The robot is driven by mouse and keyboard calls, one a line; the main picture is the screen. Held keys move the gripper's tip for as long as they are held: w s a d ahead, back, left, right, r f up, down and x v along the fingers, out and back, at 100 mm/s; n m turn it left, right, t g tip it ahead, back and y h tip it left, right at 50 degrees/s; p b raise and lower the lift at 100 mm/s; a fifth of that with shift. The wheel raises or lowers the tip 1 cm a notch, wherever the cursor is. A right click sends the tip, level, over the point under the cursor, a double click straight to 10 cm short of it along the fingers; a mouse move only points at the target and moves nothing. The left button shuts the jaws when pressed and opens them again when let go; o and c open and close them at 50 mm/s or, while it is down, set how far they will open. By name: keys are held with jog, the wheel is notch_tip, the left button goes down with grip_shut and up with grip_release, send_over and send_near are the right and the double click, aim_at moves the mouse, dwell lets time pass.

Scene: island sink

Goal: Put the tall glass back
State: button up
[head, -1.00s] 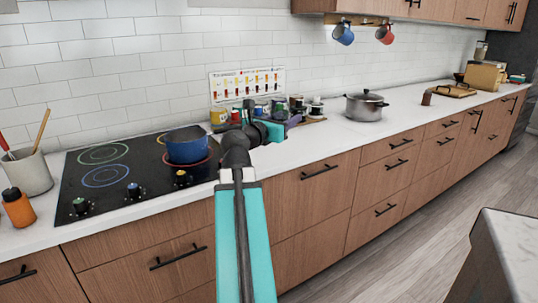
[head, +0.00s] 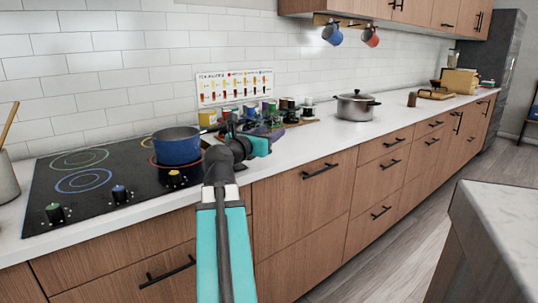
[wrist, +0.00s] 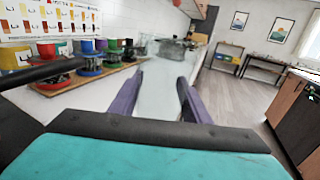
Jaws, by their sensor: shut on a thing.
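My gripper (wrist: 160,98) has purple fingers on either side of a clear, pale tall glass (wrist: 163,85) in the wrist view, and it is shut on the glass. The glass is see-through, so its rim and base are hard to make out. In the head view my gripper (head: 268,138) is above the counter, right of the stove; the glass cannot be made out there.
A blue pot (head: 177,148) sits on the black stove (head: 95,185). Several coloured cups (wrist: 88,62) stand on a wooden board by the wall. A steel lidded pot (head: 354,106) is farther along the white counter (head: 330,136). An island (head: 510,215) stands at right.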

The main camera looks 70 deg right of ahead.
jog(key=shift+s+d+r+p, duration=0.1)
jog(key=shift+d+r+p, duration=0.2)
jog(key=shift+p, duration=0.95)
jog(key=d+p, duration=0.1)
jog(key=p, duration=0.4)
jog(key=p, duration=0.5)
jog(key=d+p, duration=0.1)
jog(key=p, duration=0.4)
jog(key=shift+w+d+f, duration=0.1)
jog(key=shift+w+f, duration=0.1)
jog(key=shift+w, duration=0.05)
jog(key=shift+w+d+f+p, duration=0.4)
jog(key=shift+d+p, duration=0.6)
jog(key=shift+d, duration=1)
jog(key=shift+w+d+f+p, duration=0.1)
jog(key=shift+w+d+p, duration=0.7)
jog(key=shift+d, duration=1.25)
jog(key=shift+w+d+f+p, duration=0.25)
jog(key=shift+d+p, duration=0.95)
jog(key=shift+d, duration=0.8)
jog(key=shift+d, duration=0.1)
jog(key=shift+d, duration=0.2)
jog(key=shift+w+d+f, duration=0.1)
jog(key=shift+d+f, duration=0.05)
jog(key=shift+d, duration=0.05)
jog(key=shift+a+f, duration=0.1)
jog(key=shift+f, duration=1.55)
